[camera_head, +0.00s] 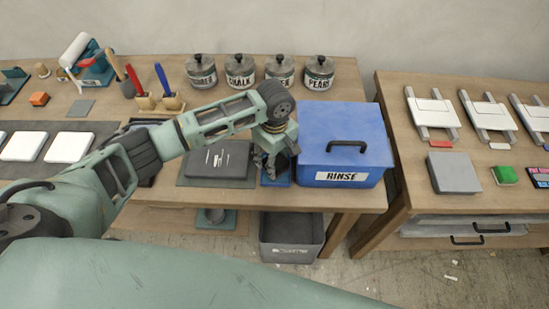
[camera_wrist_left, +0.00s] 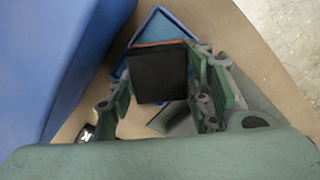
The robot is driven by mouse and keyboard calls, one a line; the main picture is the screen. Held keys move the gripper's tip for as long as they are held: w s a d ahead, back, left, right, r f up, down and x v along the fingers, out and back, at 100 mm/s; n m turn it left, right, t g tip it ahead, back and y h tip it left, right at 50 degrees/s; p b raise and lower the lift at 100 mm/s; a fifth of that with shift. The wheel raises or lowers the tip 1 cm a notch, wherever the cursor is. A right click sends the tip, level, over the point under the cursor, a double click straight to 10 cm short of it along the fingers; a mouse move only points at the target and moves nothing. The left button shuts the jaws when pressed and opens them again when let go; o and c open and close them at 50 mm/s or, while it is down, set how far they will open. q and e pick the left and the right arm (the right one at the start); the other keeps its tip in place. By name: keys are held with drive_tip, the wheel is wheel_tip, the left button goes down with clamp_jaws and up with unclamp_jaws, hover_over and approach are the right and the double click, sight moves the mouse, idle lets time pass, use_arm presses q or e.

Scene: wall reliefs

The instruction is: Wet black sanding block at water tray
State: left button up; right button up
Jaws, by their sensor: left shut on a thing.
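My left gripper (camera_head: 268,168) is at the front of the left table, just left of the blue RINSE box. In the left wrist view its fingers (camera_wrist_left: 162,88) are shut on the black sanding block (camera_wrist_left: 158,78), a dark block with a thin brownish edge. The small blue water tray (camera_head: 283,180) lies beneath the gripper; in the left wrist view the tray (camera_wrist_left: 158,24) shows behind the block. The block overlaps the tray there; I cannot tell whether it touches the water. In the head view the gripper hides the block. My right gripper is not in view.
The blue RINSE box (camera_head: 345,150) stands close to the right of the tray. A dark slate board (camera_head: 220,159) lies to the left. Several labelled jars (camera_head: 240,72) line the back. A grey bin (camera_head: 291,236) is on the floor below.

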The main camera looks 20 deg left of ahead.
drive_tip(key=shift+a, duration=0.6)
use_arm(q)
drive_tip(key=shift+f, duration=0.3)
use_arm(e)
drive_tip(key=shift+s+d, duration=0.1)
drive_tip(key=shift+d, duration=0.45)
use_arm(q)
drive_tip(key=shift+s+p, duration=0.1)
drive_tip(key=shift+p, duration=0.2)
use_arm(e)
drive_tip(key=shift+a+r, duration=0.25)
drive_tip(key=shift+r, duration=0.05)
use_arm(q)
drive_tip(key=shift+s+f, duration=0.1)
drive_tip(key=shift+f, duration=0.05)
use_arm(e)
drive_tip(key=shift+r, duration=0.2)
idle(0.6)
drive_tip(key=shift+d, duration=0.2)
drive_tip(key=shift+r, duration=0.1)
